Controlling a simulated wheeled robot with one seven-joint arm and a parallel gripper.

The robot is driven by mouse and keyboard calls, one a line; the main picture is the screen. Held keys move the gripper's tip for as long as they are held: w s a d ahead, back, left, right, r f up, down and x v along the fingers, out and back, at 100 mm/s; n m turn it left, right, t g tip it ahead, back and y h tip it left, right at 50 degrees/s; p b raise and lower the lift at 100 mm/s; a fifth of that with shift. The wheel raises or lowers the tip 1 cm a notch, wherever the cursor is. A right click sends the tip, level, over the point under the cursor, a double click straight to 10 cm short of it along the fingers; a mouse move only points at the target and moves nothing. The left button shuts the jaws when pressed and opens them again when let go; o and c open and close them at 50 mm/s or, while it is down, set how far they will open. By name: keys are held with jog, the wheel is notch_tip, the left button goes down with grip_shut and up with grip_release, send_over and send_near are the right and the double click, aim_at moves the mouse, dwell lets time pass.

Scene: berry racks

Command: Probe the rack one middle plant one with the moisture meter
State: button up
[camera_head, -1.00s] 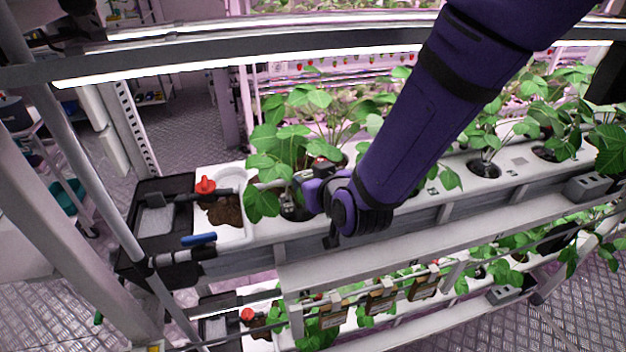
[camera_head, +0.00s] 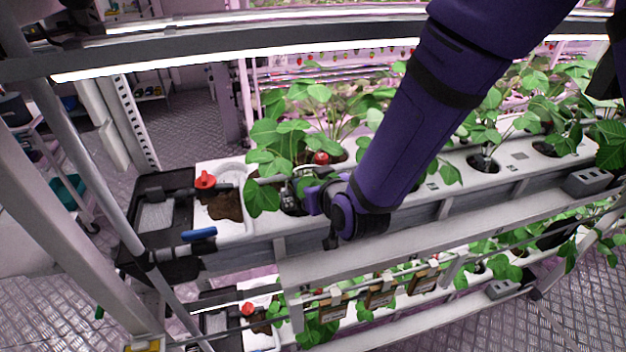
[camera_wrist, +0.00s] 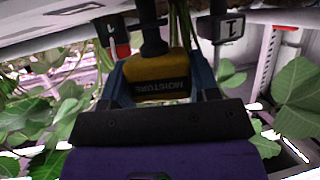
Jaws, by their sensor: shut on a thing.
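My gripper (camera_head: 296,190) is over the front edge of the near-left plant pot in the white upper trough. In the wrist view, its blue fingers (camera_wrist: 158,78) are shut on the yellow moisture meter (camera_wrist: 160,78), whose lettering appears upside down. The meter's dark stem runs to the top of that picture, towards the pot; its tip is hidden, so I cannot tell whether it is in the soil. The leafy plant (camera_head: 281,140) rises behind and left of my gripper. A tag marked 1 (camera_wrist: 229,28) is beside the meter in the wrist view.
A red-topped item (camera_head: 321,158) stands close behind my gripper and shows beside the meter in the wrist view (camera_wrist: 122,46). A red valve (camera_head: 205,180) and blue handle (camera_head: 199,234) are left. Leaves surround my wrist. A lower trough and light bar (camera_head: 330,57) frame the space.

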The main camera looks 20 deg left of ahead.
jog(key=shift+f, duration=0.55)
jog(key=o, duration=1.4)
jog(key=shift+r, duration=3)
